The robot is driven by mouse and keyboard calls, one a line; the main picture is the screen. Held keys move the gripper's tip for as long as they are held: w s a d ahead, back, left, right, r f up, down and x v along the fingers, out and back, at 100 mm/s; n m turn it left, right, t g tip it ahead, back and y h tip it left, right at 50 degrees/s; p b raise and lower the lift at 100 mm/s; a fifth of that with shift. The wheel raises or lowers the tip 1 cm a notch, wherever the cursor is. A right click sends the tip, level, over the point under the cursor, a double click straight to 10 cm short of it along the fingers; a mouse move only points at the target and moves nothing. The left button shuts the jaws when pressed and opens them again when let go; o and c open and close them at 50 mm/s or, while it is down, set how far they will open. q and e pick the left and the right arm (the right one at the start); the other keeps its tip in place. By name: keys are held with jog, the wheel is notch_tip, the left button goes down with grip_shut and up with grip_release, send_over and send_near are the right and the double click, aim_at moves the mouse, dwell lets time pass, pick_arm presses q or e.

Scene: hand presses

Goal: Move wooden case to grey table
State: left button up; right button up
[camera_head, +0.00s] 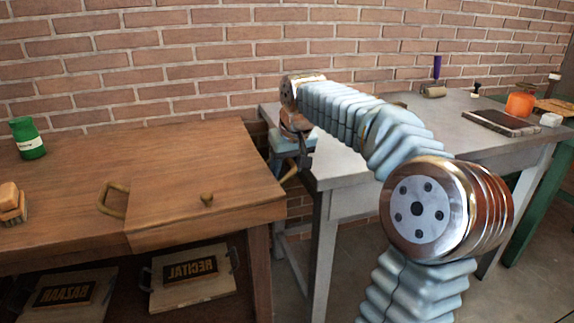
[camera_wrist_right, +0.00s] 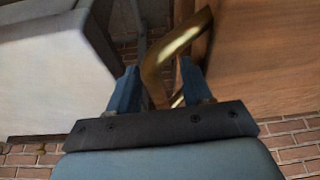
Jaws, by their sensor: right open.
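The wooden case (camera_head: 165,175) has a knob on its top and brass handles on its left and right sides. It rests on a brown wooden table, its right end near the grey table (camera_head: 335,172). My right gripper (camera_head: 300,160) is at the case's right side, over the gap between the tables. In the right wrist view, the right gripper (camera_wrist_right: 160,88) is open, with the brass handle (camera_wrist_right: 172,55) passing between its blue fingers. Contact with the handle cannot be told. The wooden case (camera_wrist_right: 265,60) fills that view's right side, and the grey table (camera_wrist_right: 50,70) its left. My left gripper is not in view.
A green bottle (camera_head: 27,138) and a brush (camera_head: 11,203) stand on the brown table at left. Printing plates (camera_head: 192,277) lie on its lower shelf. A roller (camera_head: 434,88), a dark tablet-like slab (camera_head: 501,122) and an orange container (camera_head: 519,104) sit on the grey table's far part.

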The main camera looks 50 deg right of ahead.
jog(key=v, duration=1.3)
jog(key=shift+s+r, duration=0.2)
jog(key=shift+r, duration=0.1)
